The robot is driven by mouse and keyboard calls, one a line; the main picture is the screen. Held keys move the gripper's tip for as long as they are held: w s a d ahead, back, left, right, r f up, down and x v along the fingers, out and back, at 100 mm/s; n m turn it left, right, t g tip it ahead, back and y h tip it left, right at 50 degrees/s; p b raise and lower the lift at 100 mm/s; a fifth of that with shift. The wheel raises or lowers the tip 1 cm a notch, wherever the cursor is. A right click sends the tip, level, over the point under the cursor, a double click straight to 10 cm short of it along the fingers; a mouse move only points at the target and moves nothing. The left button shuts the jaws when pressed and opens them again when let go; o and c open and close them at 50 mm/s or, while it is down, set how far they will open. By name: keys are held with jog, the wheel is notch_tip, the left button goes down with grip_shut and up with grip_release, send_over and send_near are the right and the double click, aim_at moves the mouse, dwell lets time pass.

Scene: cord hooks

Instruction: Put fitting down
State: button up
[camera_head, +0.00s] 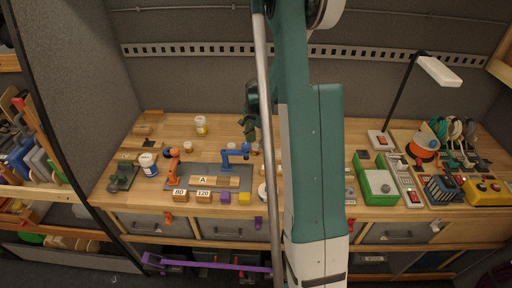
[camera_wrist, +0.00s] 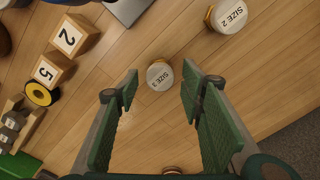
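My gripper (camera_wrist: 160,82) points down with its two green fingers spread apart. A round white-topped piece (camera_wrist: 160,76) with a "SIZE" label shows between the fingertips in the wrist view. It appears to stand on the wooden table below, with a gap to both fingers. A second round piece labelled "SIZE 2" (camera_wrist: 228,15) lies at the upper right, clear of the fingers. I cannot tell which thing is the fitting, and I see none held. In the head view my gripper (camera_head: 251,132) is a small dark green shape, partly hidden by my arm.
Wooden number blocks "2" (camera_wrist: 74,37) and "5" (camera_wrist: 52,70) and a yellow-black ring (camera_wrist: 41,93) lie at left. A grey mat (camera_head: 185,184) carries an orange clamp (camera_head: 173,161) and a blue clamp (camera_head: 235,153). A green box (camera_head: 377,183) stands right of my arm.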

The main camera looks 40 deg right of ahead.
aim_at(255, 146)
notch_tip(255, 146, up, 9)
dwell(0.5)
dwell(0.6)
jog(key=shift+a, duration=0.1)
jog(key=s+a+r+n+t+h, duration=0.1)
jog(key=s+a+r+n+t, duration=0.2)
jog(key=a+r, duration=0.7)
jog(key=s+a+r+n, duration=0.3)
jog(key=a+r+n, duration=0.25)
jog(key=a, duration=0.75)
jog(key=s+a+r+n+t, duration=0.1)
jog(key=s+a+n, duration=0.3)
jog(key=s+a, duration=0.4)
jog(key=s+a+r+n+t+y, duration=0.1)
jog(key=s+a+r+n+t, duration=0.1)
jog(key=s+a+n, duration=0.3)
jog(key=s+a+t, duration=0.1)
jog(key=s+a, duration=0.3)
jog(key=a, duration=0.2)
